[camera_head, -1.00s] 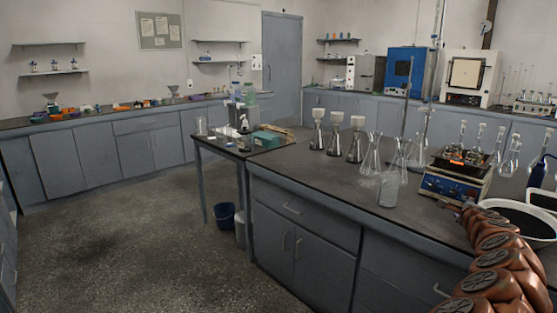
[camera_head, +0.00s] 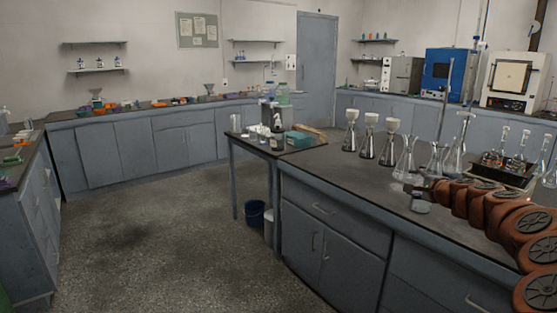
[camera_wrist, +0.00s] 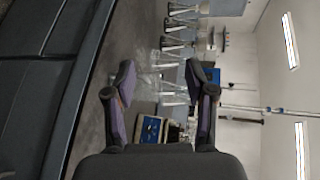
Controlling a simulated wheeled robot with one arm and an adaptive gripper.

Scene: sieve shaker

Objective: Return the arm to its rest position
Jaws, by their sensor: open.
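My arm (camera_head: 480,205) reaches in from the lower right of the head view and extends over the dark bench top (camera_head: 335,165). My gripper (camera_wrist: 160,85) shows in the wrist view with its two fingers spread and nothing between them. The wrist view is turned on its side. Beyond the fingers it shows glassware and a blue-fronted device (camera_wrist: 150,130) on the bench. In the head view the arm hides most of that device, and the gripper's fingers are hard to make out.
Conical flasks with white funnels (camera_head: 368,135) and clear flasks (camera_head: 405,160) stand on the bench close to the arm. A glass jar (camera_head: 420,202) is beside the arm's end. A side table (camera_head: 250,150) adjoins the bench. The floor (camera_head: 150,240) at left is open.

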